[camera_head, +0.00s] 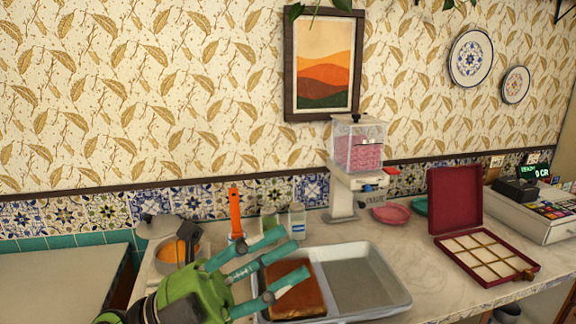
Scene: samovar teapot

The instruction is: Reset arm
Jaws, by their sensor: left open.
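My left gripper (268,262) comes in from the lower left, green with teal fingers. Its fingers are spread open with nothing between them. They reach over the left part of a metal tray (399,294) on the counter. The fingers partly cover a brown slab (305,293) that lies in the left half of the tray. Whether the fingers touch the slab cannot be told. My right gripper is not in view.
A dispenser with pink contents (358,150) stands behind the tray. An open red box (455,203) and a cash register (540,208) are at right. A bowl with orange contents (176,252), an orange-handled tool (236,214) and a small jar (297,221) stand near the gripper.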

